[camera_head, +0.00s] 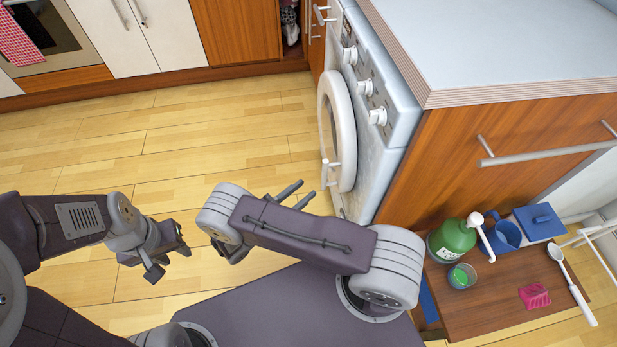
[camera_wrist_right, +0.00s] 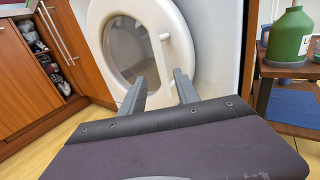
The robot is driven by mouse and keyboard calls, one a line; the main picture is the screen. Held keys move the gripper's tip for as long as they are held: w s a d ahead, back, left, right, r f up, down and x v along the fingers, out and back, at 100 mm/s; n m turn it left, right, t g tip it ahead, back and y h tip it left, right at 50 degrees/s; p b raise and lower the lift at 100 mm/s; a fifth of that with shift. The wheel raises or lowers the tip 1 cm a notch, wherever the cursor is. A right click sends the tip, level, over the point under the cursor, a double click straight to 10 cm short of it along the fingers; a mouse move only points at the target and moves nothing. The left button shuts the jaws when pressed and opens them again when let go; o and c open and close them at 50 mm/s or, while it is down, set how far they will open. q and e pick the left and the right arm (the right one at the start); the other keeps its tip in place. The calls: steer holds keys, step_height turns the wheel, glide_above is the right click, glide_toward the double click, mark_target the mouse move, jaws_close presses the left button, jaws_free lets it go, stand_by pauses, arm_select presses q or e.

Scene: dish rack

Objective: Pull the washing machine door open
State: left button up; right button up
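The washing machine (camera_head: 372,150) stands at centre right, its front facing left. Its round white door (camera_head: 345,105) has a dark window and appears to lie against the front; it also fills the upper middle of the right wrist view (camera_wrist_right: 184,18). A white bar handle (camera_head: 325,172) sticks out from the door; in the right wrist view the handle (camera_wrist_right: 165,52) stands beyond the fingertips. My right gripper (camera_head: 307,188) is open and empty, just short of the handle, its fingers apart (camera_wrist_right: 160,76). My left gripper (camera_head: 170,256) is open and empty over the floor, far from the door.
A grey worktop (camera_head: 500,45) overhangs the machine. A low wooden shelf (camera_head: 490,310) at right holds a green bottle (camera_head: 452,240), a blue jug (camera_head: 503,233), a pink sponge (camera_head: 534,296) and a ladle (camera_head: 573,280). The wooden floor (camera_head: 190,140) left of the door is clear.

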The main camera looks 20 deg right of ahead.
mark_target(323, 176)
steer(key=b+x, duration=0.2)
steer(key=x, duration=0.6)
steer(key=shift+d, duration=0.25)
steer(key=shift+w+d, duration=0.15)
steer(key=shift+d, duration=0.2)
steer(key=shift+r, duration=0.1)
jaws_close()
stand_by(0.7)
